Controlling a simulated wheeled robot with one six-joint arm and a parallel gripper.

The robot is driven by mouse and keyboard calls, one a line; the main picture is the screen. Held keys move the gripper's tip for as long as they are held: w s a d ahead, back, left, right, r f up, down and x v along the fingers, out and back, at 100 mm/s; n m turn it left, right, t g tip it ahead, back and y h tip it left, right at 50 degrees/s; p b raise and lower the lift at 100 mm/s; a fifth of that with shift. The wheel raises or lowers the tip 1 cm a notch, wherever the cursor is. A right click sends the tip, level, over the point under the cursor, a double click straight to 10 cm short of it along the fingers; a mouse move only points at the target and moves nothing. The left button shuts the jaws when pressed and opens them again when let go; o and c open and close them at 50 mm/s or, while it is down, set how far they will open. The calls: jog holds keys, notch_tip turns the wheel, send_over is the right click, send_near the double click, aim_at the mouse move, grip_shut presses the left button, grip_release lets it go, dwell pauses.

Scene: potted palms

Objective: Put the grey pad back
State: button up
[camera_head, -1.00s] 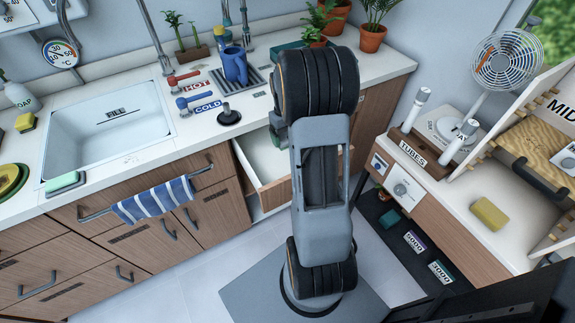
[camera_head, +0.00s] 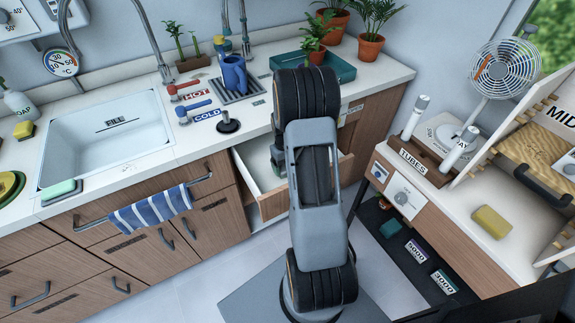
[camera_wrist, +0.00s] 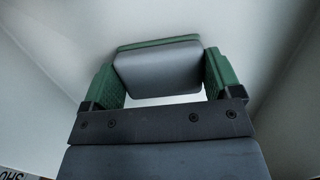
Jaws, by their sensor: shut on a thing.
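The grey pad (camera_wrist: 158,68), with a green layer along its far edge, shows in the wrist view. My gripper (camera_wrist: 162,78) is shut on it, with one green finger at each side. Pale walls surround the pad in that view, like the inside of a drawer. In the head view, the open drawer (camera_head: 242,172) under the counter is white inside, and my arm covers its right part. My gripper is mostly hidden behind my arm there, and the pad cannot be made out. Whether the pad touches the drawer floor cannot be told.
A sink (camera_head: 105,140) with a green-and-white sponge (camera_head: 62,190) is at left. A blue watering can (camera_head: 233,74), a black plunger (camera_head: 228,123) and a teal tray (camera_head: 343,66) stand on the counter. A striped towel (camera_head: 150,208) hangs in front. A yellow sponge (camera_head: 492,222) lies on the right bench.

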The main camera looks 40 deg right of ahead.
jog(key=o, duration=0.7)
jog(key=shift+c, duration=0.2)
notch_tip(320, 180, up, 11)
jog(key=w, duration=0.1)
jog(key=s+a+r+n+t, duration=0.15)
jog(key=s+a+r, duration=0.25)
jog(key=a+r, duration=0.6)
jog(key=s+a+t, duration=0.3)
jog(key=s+a, duration=0.6)
jog(key=a, duration=0.1)
jog(key=shift+a+f+p, duration=0.3)
jog(key=shift+a+f, duration=0.05)
notch_tip(320, 180, up, 7)
jog(key=p, duration=0.5)
jog(key=shift+p, duration=0.35)
